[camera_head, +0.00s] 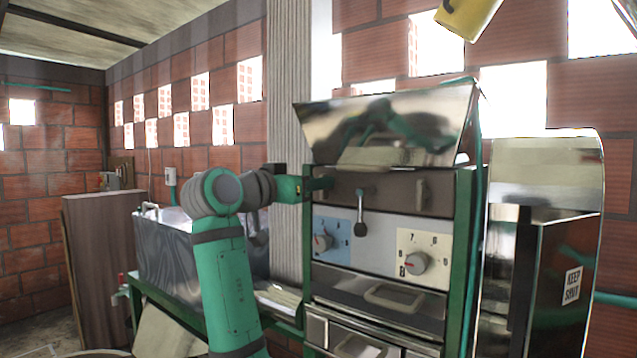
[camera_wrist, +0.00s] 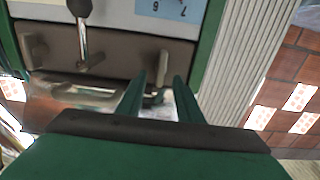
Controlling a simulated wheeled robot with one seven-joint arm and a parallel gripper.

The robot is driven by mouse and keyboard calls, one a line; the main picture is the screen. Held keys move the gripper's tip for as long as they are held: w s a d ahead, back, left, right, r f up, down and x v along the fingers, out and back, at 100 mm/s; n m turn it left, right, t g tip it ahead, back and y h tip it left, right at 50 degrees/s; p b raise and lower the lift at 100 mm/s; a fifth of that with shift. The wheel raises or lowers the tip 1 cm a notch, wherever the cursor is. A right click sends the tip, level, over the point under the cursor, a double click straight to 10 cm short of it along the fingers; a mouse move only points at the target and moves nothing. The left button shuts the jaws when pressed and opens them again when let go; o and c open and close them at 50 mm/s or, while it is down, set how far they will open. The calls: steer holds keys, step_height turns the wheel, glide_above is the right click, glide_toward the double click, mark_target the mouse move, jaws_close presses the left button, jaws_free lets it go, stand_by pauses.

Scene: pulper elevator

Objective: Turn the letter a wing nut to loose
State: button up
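The machine's brown bar (camera_head: 390,190) carries two upright wing nuts. The right wing nut (camera_head: 421,193) stands clear. In the wrist view, which looks upside down, this wing nut (camera_wrist: 161,68) shows between the two fingertips of my gripper (camera_wrist: 160,80). The fingers are apart, with a gap on each side of it. I cannot tell how deep it sits between them. The other wing nut (camera_wrist: 36,47) is at the left there. No letter is readable on either nut.
A dark lever (camera_head: 360,215) hangs between the wing nuts. Below are a dial (camera_head: 322,243) on a blue plate and a dial (camera_head: 414,263) on a cream plate. A shiny hopper (camera_head: 390,125) rises above. A green post (camera_head: 465,230) edges the right side.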

steer(key=shift+x, duration=0.95)
jaws_close()
